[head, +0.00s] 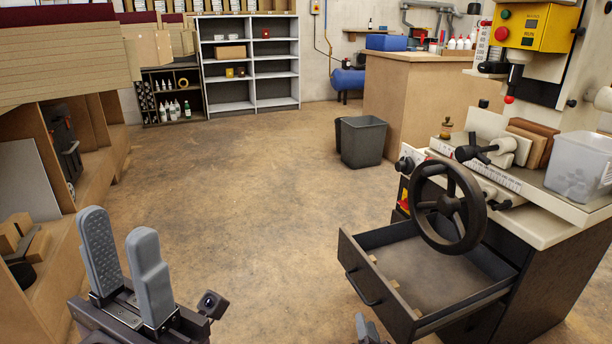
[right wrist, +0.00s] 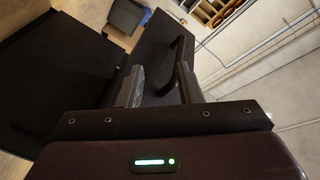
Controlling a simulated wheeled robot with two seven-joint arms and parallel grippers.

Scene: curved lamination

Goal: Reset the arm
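My left gripper (head: 122,232) stands at the lower left of the head view, its two grey fingers pointing up with a gap between them and nothing held. My right gripper (head: 366,326) shows only as fingertips at the bottom edge of the head view, below the drawer handle (head: 362,288). In the right wrist view my right gripper (right wrist: 160,82) has its fingers spread apart. The dark handle (right wrist: 180,50) appears close to the right-hand finger there; I cannot tell whether they touch. The drawer (head: 430,285) is pulled open and its floor looks bare.
The machine with a black handwheel (head: 448,207) stands above the drawer; a clear bin (head: 580,167) sits on its table. A wooden bench (head: 60,180) is close on the left. A grey waste bin (head: 362,142) stands farther back. The middle floor is clear.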

